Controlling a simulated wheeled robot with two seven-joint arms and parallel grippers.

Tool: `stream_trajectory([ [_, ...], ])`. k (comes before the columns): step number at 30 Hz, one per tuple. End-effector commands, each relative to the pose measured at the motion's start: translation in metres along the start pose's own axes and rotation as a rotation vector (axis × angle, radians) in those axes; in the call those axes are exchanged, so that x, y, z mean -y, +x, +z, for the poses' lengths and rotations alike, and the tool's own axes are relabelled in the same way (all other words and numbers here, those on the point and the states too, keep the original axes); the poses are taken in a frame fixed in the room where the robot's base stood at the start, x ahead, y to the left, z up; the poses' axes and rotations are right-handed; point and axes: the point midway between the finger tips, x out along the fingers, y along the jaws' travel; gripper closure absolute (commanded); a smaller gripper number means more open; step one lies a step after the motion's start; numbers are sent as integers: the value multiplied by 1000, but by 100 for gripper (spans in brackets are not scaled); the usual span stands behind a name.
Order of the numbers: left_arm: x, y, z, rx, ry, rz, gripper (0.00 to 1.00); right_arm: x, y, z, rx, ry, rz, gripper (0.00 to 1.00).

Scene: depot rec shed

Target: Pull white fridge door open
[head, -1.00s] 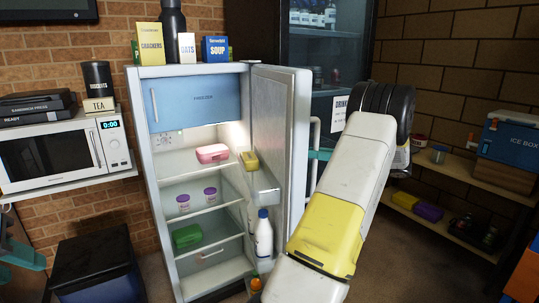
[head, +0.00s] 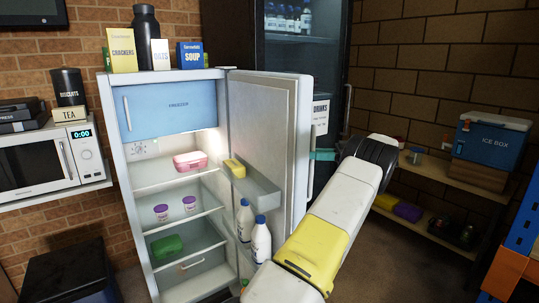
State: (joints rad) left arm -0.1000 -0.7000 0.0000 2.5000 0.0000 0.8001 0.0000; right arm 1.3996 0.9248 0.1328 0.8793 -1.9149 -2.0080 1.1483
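The white fridge (head: 113,140) stands against the brick wall with its door (head: 262,125) swung wide open to the right, showing the lit shelves and door racks. The blue freezer flap (head: 177,104) inside is shut. My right arm comes in from the bottom right. A teal part of my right gripper (head: 322,154) shows just beyond the door's free edge. The arm hides most of this gripper, so its opening and any contact with the handle cannot be seen. My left gripper is out of view.
Milk bottles (head: 260,240) and a yellow box (head: 235,168) sit in the door racks. A dark drinks cooler (head: 335,60) stands behind the door. A shelf (head: 440,178) with an ice box (head: 490,140) is at right. A microwave (head: 40,162) is at left.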

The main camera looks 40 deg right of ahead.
Motion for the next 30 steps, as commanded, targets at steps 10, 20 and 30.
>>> stream_trajectory([
  [10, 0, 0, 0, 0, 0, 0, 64, -3, 2, -3, -4, -8, -1, 100],
  [20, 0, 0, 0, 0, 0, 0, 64, -2, 1, -2, -2, -5, -1, 62],
  [30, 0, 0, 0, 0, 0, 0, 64, -2, 0, -10, 0, -5, -1, 62],
])
